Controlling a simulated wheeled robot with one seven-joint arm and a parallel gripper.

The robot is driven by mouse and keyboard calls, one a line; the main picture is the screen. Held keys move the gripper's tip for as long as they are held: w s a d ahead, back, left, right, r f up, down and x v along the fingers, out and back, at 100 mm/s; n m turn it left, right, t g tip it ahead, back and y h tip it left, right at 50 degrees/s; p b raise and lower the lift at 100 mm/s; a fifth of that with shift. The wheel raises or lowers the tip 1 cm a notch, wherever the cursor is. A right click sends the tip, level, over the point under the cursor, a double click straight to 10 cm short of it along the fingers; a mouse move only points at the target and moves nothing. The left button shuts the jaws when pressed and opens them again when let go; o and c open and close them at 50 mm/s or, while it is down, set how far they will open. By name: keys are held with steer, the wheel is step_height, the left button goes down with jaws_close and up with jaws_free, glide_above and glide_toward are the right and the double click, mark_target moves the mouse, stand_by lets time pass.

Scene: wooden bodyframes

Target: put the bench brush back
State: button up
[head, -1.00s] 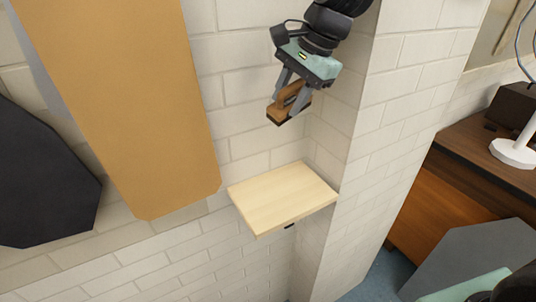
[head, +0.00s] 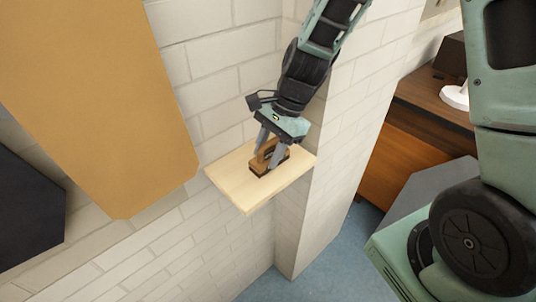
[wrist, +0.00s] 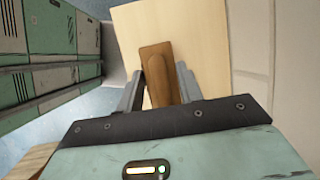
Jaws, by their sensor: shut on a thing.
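The bench brush (head: 268,157) is a small brown wooden block with a handle and a dark underside. My gripper (head: 271,152) is shut on its handle from above. The brush is at the top of the pale wooden wall shelf (head: 242,197) and seems to touch it, near the middle. In the wrist view the brush (wrist: 158,73) lies between my two grey fingers (wrist: 160,88), with the shelf (wrist: 205,40) behind it. The bristles are mostly hidden, so I cannot tell how firmly they rest on the board.
A white brick wall (head: 215,75) stands behind the shelf, and a brick pillar (head: 335,140) is close on its right. A large tan panel (head: 95,100) hangs at left. A brown desk (head: 420,120) stands at right. The shelf's front left part is bare.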

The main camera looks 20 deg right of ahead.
mark_target(275, 140)
steer(key=shift+f, duration=0.95)
steer(key=shift+f, duration=0.1)
steer(key=o, duration=0.9)
steer(key=b+v, duration=0.1)
steer(key=v, duration=0.6)
steer(key=s+a+r+n+h, duration=0.1)
steer(key=s+a+n, duration=0.2)
steer(key=s+n, duration=0.3)
steer(key=s+a+r+n+h, duration=0.1)
steer(key=s+a+n, duration=0.1)
steer(key=s+n, duration=0.5)
steer(key=s+a+r+n+h, duration=0.2)
steer(key=s+n, duration=0.4)
steer(key=n, duration=0.3)
steer(key=shift+s+a, duration=0.3)
steer(key=shift+a, duration=0.5)
